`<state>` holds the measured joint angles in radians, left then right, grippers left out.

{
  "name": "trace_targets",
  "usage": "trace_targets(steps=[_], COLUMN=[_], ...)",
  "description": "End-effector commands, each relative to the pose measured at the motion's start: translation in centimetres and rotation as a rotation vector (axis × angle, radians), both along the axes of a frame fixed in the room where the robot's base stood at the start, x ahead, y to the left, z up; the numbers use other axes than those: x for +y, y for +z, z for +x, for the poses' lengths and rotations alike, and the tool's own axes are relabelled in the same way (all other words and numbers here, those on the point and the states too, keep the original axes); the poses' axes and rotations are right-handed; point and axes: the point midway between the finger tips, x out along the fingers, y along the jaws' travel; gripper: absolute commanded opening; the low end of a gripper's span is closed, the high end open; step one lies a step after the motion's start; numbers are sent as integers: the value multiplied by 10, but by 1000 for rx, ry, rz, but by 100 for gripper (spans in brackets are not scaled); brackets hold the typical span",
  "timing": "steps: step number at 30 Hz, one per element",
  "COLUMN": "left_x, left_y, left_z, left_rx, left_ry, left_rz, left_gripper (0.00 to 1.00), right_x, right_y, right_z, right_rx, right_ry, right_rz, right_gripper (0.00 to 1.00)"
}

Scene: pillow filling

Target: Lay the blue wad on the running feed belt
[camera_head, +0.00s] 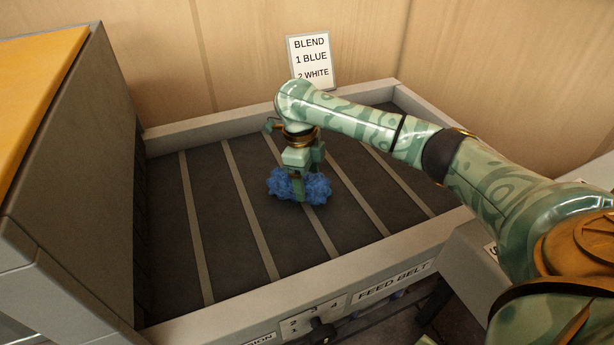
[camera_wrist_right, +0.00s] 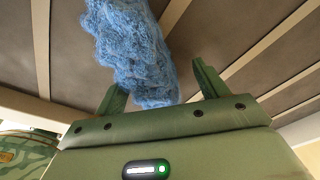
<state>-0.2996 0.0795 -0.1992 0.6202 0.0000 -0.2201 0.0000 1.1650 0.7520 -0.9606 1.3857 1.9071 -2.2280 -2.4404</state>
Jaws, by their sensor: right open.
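The blue wad (camera_head: 318,189) is a fluffy clump at the middle of the dark slatted feed belt (camera_head: 200,265). It appears to rest on the belt. My right gripper (camera_head: 298,192) points down over the wad, its fingers hiding part of it. In the right wrist view, the wad (camera_wrist_right: 132,50) shows between the two spread green fingers of the gripper (camera_wrist_right: 160,88), and the gripper is open. My left gripper is not in view.
Grey rails (camera_head: 225,125) edge the belt. A tall grey housing (camera_head: 75,180) stands at its left end. A sign (camera_head: 310,60) reading "BLEND 1 BLUE 2 WHITE" stands behind. A numbered dial (camera_head: 320,328) is on the front. Belt to the left of the wad is bare.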

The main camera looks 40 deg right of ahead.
Motion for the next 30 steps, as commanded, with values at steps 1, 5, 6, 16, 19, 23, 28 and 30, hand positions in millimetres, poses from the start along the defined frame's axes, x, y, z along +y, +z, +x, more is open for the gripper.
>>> trace_targets(steps=[1,5,6,16,19,23,28,30], left_x=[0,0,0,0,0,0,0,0], left_y=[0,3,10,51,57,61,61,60], left_z=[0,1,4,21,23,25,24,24], left_rx=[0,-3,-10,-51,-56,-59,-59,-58], left_ry=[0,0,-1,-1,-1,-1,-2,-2], left_rz=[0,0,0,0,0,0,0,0], left_gripper=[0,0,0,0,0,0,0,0], right_x=[0,0,1,6,8,8,8,8], right_y=[2,18,29,110,123,131,131,131], right_z=[0,1,1,9,10,12,12,12], right_rx=[-1,-4,-6,-5,-3,0,2,2], right_ry=[0,1,0,-1,-1,-1,0,0], right_rz=[0,-1,-1,0,2,1,1,1], right_gripper=[72,72,72,72,72,72,72,72])
